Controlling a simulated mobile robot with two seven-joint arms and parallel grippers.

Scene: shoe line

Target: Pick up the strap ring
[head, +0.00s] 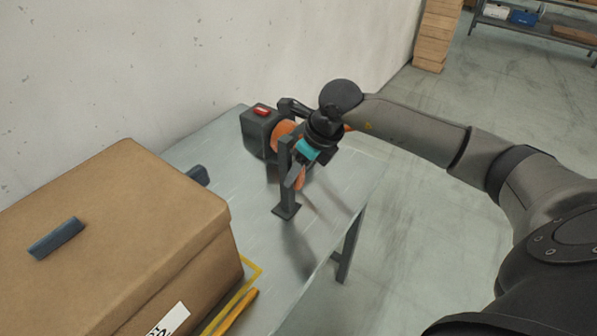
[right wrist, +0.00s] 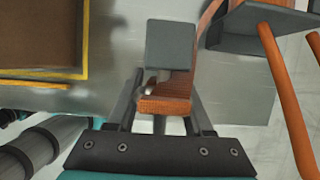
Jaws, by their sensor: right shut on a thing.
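The strap ring (right wrist: 165,105) shows as an orange-brown band in the right wrist view, between the two fingers of my right gripper (right wrist: 158,90). The fingers are shut on it. In the head view the right gripper (head: 294,176), below its teal band, points down beside a dark upright post (head: 285,170) with a square foot. A bit of orange-brown (head: 300,179) shows by the fingers. Much of the ring is hidden by the gripper and post, so I cannot tell whether it touches the post. My left gripper is not in view.
A dark machine (head: 258,130) with a red button and an orange round part stands behind the post, near the wall. A large cardboard box (head: 120,215) fills the table's left. Bare metal table (head: 265,235) lies between box and post.

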